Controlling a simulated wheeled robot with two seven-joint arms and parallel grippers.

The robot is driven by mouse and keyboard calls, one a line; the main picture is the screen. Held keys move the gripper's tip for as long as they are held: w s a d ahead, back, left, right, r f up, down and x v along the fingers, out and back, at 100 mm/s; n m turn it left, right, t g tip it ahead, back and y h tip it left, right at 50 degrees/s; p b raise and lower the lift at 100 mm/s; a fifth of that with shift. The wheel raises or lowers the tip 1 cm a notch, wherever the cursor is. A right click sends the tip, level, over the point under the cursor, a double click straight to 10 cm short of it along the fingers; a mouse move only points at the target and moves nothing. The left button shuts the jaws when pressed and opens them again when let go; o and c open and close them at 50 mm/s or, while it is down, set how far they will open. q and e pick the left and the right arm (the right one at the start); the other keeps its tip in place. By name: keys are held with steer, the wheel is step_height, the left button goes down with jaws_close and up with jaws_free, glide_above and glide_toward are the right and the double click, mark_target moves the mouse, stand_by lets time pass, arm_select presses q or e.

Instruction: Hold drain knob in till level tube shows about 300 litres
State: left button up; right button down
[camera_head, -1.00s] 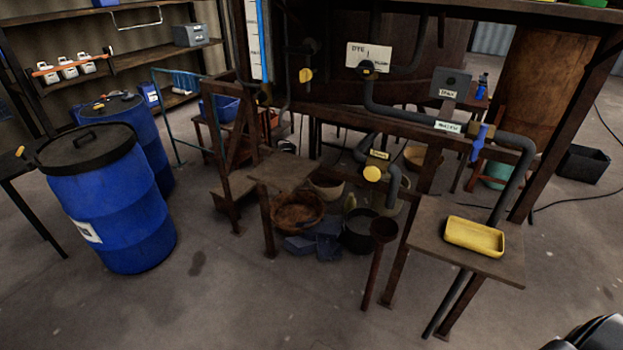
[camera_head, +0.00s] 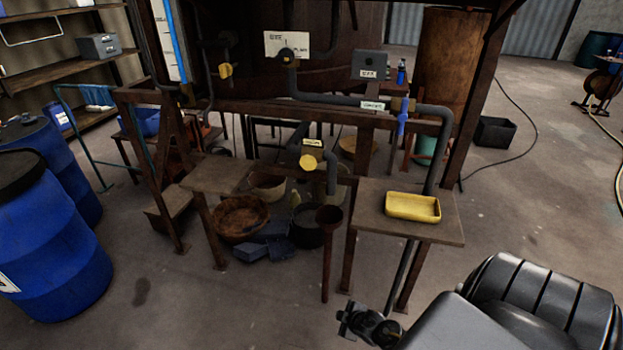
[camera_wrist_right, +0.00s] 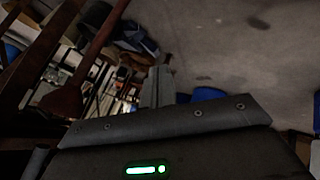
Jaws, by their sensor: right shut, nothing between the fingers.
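A round yellow knob (camera_head: 308,163) sits on a dark pipe under the vat frame, below a small label (camera_head: 313,142) too small to read surely; it looks like the drain knob. The level tube (camera_head: 177,42) is a blue strip beside a white scale board (camera_head: 160,35) at the upper left; its top is cut off and its marks are unreadable. My right gripper (camera_head: 352,318) is low at the bottom, below and right of the knob and apart from it. In the right wrist view its fingers (camera_wrist_right: 158,84) are together and empty. My left gripper is out of view.
A small table (camera_head: 440,232) with a yellow tray (camera_head: 412,207) stands right of the knob. A rusty funnel post (camera_head: 327,255) stands before it. Bowls and a blue cloth (camera_head: 270,240) lie underneath. Another yellow knob (camera_head: 225,70) is higher left. Blue drums (camera_head: 50,240) stand left.

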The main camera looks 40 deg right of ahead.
mark_target(304, 164)
steer(key=w+d+r+n+t+b, duration=0.1)
steer(key=w+d+r+n+t, duration=0.15)
steer(key=w+r, duration=0.4)
steer(key=w+d+r+n+t+b, duration=0.1)
steer(key=w+d+r+t, duration=0.2)
steer(key=r, duration=0.7)
arm_select(q)
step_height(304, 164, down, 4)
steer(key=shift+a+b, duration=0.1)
steer(key=shift+b, duration=0.5)
arm_select(e)
steer(key=w+r+n+t, duration=0.2)
steer(key=r+n, duration=0.1)
steer(key=r, duration=0.9)
steer(key=w+d+r+n+t, duration=0.1)
steer(key=w+r+n+t, duration=0.1)
steer(key=r, duration=1)
steer(key=shift+w+n, duration=0.65)
steer(key=shift+w+r, duration=0.1)
steer(key=shift+w, duration=0.05)
